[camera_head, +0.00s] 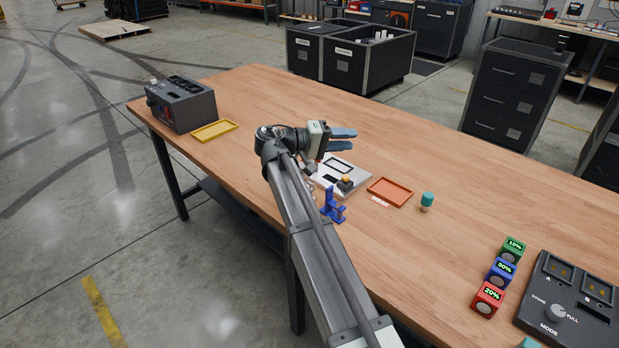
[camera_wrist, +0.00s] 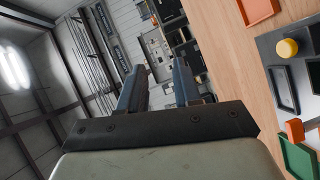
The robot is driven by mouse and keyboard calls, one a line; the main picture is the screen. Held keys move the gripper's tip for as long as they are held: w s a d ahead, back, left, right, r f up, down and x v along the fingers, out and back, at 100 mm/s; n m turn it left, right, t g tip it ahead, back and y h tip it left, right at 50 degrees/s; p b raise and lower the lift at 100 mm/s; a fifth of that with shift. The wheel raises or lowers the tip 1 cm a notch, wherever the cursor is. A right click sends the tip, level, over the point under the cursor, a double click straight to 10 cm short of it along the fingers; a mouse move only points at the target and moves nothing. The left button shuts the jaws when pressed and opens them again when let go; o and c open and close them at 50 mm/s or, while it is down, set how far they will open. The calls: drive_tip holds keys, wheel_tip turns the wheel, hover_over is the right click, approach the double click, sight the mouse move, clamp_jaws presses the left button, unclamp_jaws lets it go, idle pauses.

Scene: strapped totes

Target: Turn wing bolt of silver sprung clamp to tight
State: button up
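I cannot clearly make out a silver sprung clamp or its wing bolt. Small silvery parts (camera_head: 308,169) show beside my arm at the left end of a pale board, partly hidden. A blue clamp-like piece (camera_head: 333,207) stands upright at the table's near edge, partly beside my arm. My gripper (camera_head: 343,138) is above the far side of the board, its two blue fingers pointing right. In the wrist view my gripper (camera_wrist: 160,88) has its fingers apart with nothing between them.
Number cubes (camera_head: 500,271) and a control box (camera_head: 571,306) are at front right. The back right tabletop is clear.

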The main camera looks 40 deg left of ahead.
drive_tip(key=w+d+r+m+g+y, duration=0.1)
drive_tip(key=w+d+r+g+y, duration=0.1)
drive_tip(key=w+d+r+g, duration=0.3)
drive_tip(key=n+g+y, duration=0.7)
drive_tip(key=n+g, duration=0.1)
drive_tip(key=g, duration=0.1)
approach(310, 181)
wheel_tip(310, 181, down, 8)
drive_tip(key=shift+w+a+f, duration=0.1)
drive_tip(key=shift+w+f, duration=0.05)
drive_tip(key=shift+f, duration=0.1)
drive_tip(key=shift+c, duration=0.5)
clamp_jaws()
